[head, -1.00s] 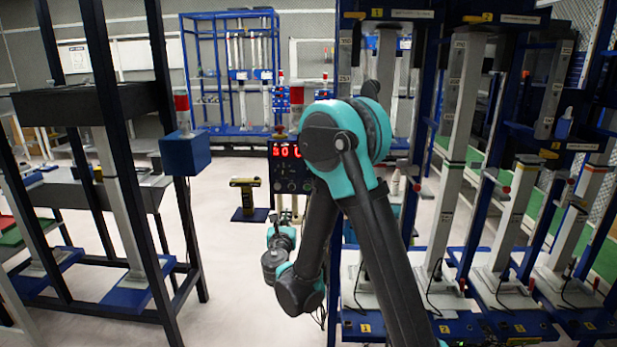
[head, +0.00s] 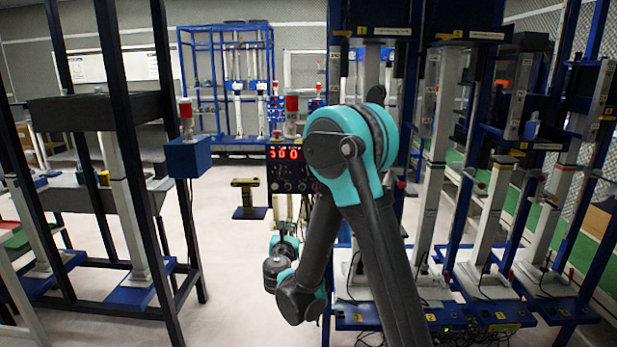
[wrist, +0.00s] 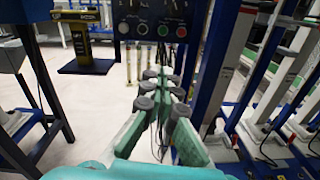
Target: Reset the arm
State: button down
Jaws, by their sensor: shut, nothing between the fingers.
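My arm is teal and dark grey and folds down in the middle of the head view, its wrist end low in front of a control box with a red lit display (head: 286,153). My gripper (wrist: 163,78) shows in the wrist view, with green links and dark joints reaching forward. Its fingers are close together with nothing between them. In the head view the gripper is too small and partly covered to make out clearly. The same control box, with its knobs and buttons (wrist: 155,22), stands ahead of the fingers in the wrist view.
Blue-framed test rigs with light columns (head: 435,150) crowd the right side. A dark frame with a blue box (head: 187,157) stands on the left. A yellow-topped stand (head: 247,196) is on the floor beyond. Pale floor (head: 235,270) is open left of my arm.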

jog(key=s+d+f+m+g+h, duration=0.25)
jog(key=s+d+m+g, duration=0.2)
jog(key=d+m, duration=0.6)
jog(key=s+d+f+m+g+h, duration=0.1)
jog(key=s+d+f+m+g, duration=0.45)
jog(key=d, duration=0.75)
jog(key=s+f+m+g+y, duration=0.2)
jog(key=s+m, duration=0.6)
jog(key=s, duration=0.1)
jog(key=s+d+f+m+g+y, duration=0.1)
jog(key=s+f+m+y, duration=0.1)
jog(key=s+m, duration=0.7)
jog(key=shift+s+d+f+m+g+y, duration=0.2)
jog(key=shift+s+f+m+g+y, duration=0.15)
jog(key=shift+s, duration=0.4)
jog(key=shift+r, duration=0.1)
